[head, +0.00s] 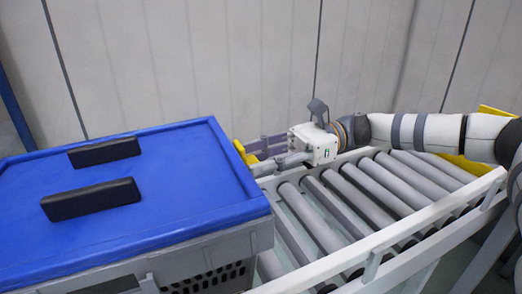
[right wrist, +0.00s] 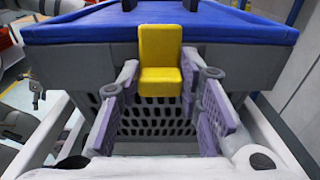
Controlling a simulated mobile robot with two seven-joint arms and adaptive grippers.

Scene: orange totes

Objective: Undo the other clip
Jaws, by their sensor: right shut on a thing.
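A grey crate (head: 215,262) with a blue lid (head: 150,188) stands at the left in the head view. A yellow clip (head: 240,152) sits at the lid's right edge; in the right wrist view the clip (right wrist: 160,60) hangs down over the crate's perforated wall. My right gripper (head: 262,163) reaches it from the right. In the right wrist view my right gripper (right wrist: 159,82) has its fingertips on both sides of the clip's lower part and is shut on it. The front of the crate is cut off below.
A roller conveyor (head: 340,205) with a light rail runs right from the crate, its rollers bare. Two black handles (head: 92,199) stand on the lid. A panelled wall (head: 200,65) is behind. Orange things (right wrist: 5,38) show far left in the right wrist view.

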